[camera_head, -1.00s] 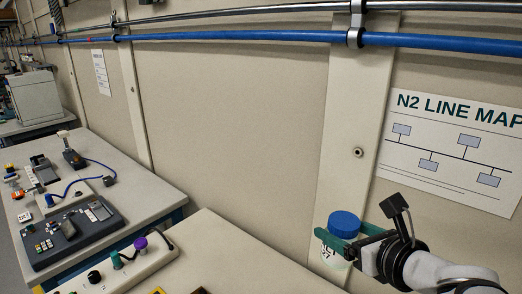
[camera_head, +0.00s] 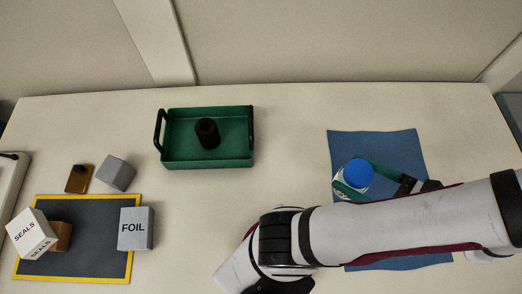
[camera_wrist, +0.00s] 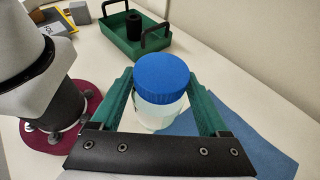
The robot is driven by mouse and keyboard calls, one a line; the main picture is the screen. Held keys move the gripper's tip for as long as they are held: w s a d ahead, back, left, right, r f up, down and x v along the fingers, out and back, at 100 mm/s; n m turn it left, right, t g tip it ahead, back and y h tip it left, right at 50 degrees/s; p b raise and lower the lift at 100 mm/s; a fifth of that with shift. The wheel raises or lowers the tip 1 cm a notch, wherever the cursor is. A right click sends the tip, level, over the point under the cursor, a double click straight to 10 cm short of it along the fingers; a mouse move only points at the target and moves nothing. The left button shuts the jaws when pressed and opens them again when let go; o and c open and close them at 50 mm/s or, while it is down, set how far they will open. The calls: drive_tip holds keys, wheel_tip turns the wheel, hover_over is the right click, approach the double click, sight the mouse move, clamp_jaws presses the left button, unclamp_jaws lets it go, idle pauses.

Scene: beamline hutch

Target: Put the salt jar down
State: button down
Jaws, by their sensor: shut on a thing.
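The salt jar (camera_head: 359,172) is a white jar with a blue lid. It also shows upright in the wrist view (camera_wrist: 161,80). My gripper (camera_head: 352,178) has green fingers, one on each side of the jar, and is shut on it. The jar appears over the blue mat (camera_head: 375,145) on the right of the table. I cannot tell whether its base touches the mat. My arm hides the mat's lower middle.
A green tray (camera_head: 180,158) with a black cylinder (camera_head: 207,133) stands at the back centre. At left, a yellow-edged dark mat (camera_head: 90,270) holds a FOIL block (camera_head: 136,230) and a SEALS box (camera_head: 30,234). A grey block (camera_head: 116,173) and a brown item (camera_head: 79,179) lie behind it.

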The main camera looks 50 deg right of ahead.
drive_tip(key=shift+s+a, duration=0.1)
drive_tip(key=shift+w+d+f, duration=0.25)
drive_tip(key=shift+w+f, duration=1.6)
drive_tip(key=shift+w, duration=0.1)
drive_tip(key=shift+w+d+f, duration=0.2)
drive_tip(key=shift+w+f, duration=1.6)
drive_tip(key=shift+w, duration=0.1)
drive_tip(key=shift+w+d+f, duration=0.25)
drive_tip(key=shift+w+f, duration=1.6)
drive_tip(key=shift+w, duration=0.1)
unclamp_jaws()
